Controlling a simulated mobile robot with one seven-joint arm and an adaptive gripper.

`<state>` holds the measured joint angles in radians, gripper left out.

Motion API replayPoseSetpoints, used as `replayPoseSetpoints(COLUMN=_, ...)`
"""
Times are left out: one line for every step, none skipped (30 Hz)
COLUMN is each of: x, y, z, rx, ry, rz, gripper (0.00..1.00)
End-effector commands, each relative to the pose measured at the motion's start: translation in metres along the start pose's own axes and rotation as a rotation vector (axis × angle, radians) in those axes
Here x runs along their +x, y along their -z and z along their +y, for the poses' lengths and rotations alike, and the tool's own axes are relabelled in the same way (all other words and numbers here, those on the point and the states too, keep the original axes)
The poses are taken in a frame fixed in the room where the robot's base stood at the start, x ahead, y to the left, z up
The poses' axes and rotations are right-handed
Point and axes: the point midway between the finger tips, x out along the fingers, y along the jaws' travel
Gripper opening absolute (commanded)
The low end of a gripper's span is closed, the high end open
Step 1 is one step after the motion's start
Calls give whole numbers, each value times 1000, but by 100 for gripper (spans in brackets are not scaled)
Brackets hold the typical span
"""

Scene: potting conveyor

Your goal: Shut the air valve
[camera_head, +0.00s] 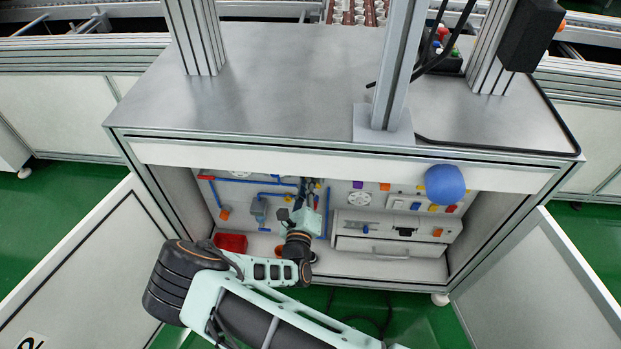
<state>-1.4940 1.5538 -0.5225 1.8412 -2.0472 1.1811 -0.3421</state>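My arm reaches into the open cabinet under the steel bench. My gripper (309,188) is inside, in front of the back panel, near the right end of the blue air lines. Its fingers are small and dark here, and I cannot tell whether they are open or shut. Blue air lines (262,182) run across the left part of the panel. A small red part (206,178) sits at their left end, apart from my gripper; it may be the air valve's handle, but it is too small to be sure. My wrist hides part of the panel.
Cabinet doors stand open at left (85,265) and right (540,285). A red bin (231,242) stands on the cabinet floor. A blue ball (445,185) shows before the bench's front edge. A drawer unit (388,247) is at right inside. The bench top (285,85) is mostly clear.

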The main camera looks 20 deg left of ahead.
Motion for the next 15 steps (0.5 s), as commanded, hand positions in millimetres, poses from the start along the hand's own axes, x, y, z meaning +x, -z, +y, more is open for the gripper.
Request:
replayPoseSetpoints(x=0, y=0, z=2, rx=-45, ry=-1, rz=-1, gripper=0)
replayPoseSetpoints(x=0, y=0, z=4, rx=-73, ry=-1, rz=-1, gripper=0)
replayPoseSetpoints(x=0, y=0, z=6, rx=-112, ry=0, rz=-1, gripper=0)
replayPoseSetpoints(x=0, y=1, z=7, rx=-141, ry=0, rz=0, gripper=0)
replayPoseSetpoints(x=0, y=1, z=8, rx=-169, ry=0, rz=0, gripper=0)
replayPoseSetpoints(x=0, y=2, z=10, rx=-207, ry=0, rz=0, gripper=0)
replayPoseSetpoints(x=0, y=2, z=12, rx=-236, ry=-1, rz=0, gripper=0)
replayPoseSetpoints(x=0, y=2, z=14, rx=-264, ry=-1, rz=0, gripper=0)
replayPoseSetpoints(x=0, y=3, z=15, rx=-302, ry=-2, rz=0, gripper=0)
replayPoseSetpoints(x=0, y=4, z=17, rx=-331, ry=-1, rz=0, gripper=0)
replayPoseSetpoints(x=0, y=4, z=18, rx=-359, ry=-1, rz=0, gripper=0)
replayPoseSetpoints(x=0, y=5, z=19, rx=-395, ry=-1, rz=0, gripper=0)
replayPoseSetpoints(x=0, y=5, z=21, rx=-422, ry=-1, rz=0, gripper=0)
replayPoseSetpoints(x=0, y=6, z=22, rx=-449, ry=-1, rz=0, gripper=0)
replayPoseSetpoints(x=0, y=6, z=24, rx=-483, ry=-1, rz=-1, gripper=0)
